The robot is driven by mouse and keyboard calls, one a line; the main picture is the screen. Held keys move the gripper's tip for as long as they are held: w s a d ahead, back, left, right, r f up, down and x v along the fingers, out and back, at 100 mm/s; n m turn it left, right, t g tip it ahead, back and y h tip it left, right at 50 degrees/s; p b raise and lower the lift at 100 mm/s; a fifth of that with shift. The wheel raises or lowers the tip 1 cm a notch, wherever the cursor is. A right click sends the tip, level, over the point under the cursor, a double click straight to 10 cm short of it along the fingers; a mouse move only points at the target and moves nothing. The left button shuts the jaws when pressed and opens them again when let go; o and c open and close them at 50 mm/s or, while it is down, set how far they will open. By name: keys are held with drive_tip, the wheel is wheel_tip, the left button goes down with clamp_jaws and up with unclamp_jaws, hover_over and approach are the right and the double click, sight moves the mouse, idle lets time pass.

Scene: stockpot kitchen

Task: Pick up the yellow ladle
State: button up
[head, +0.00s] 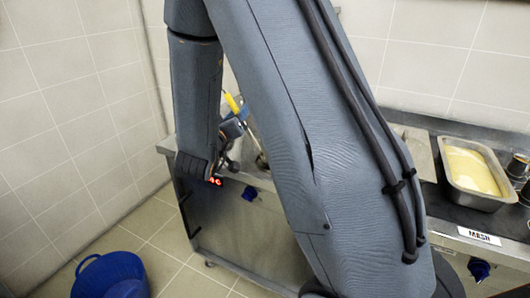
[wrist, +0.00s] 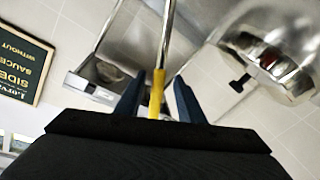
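The yellow ladle (wrist: 156,93) has a yellow grip and a thin steel shaft that runs up and out of the top of the wrist view. My gripper (wrist: 158,84) is open, with its dark blue fingers on either side of the yellow grip. A gap shows between the grip and each finger. In the head view the ladle's yellow grip (head: 232,103) shows tilted between my arm links, beside a blue finger of my gripper (head: 241,113). The ladle's bowl is hidden, and my arm covers most of the spot.
A steel counter (head: 236,222) stands below my arm. A tray of yellow mash (head: 471,171) sits at the right, above a MASH label (head: 478,236). A blue tub (head: 110,276) stands on the floor at lower left. Shiny steel ware (wrist: 275,55) and a dark sign (wrist: 22,66) show in the wrist view.

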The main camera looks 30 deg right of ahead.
drive_tip(key=p+x, duration=0.1)
drive_tip(key=x, duration=0.3)
drive_tip(key=shift+s+d, duration=0.1)
drive_tip(key=shift+d, duration=0.05)
clamp_jaws()
idle(1.2)
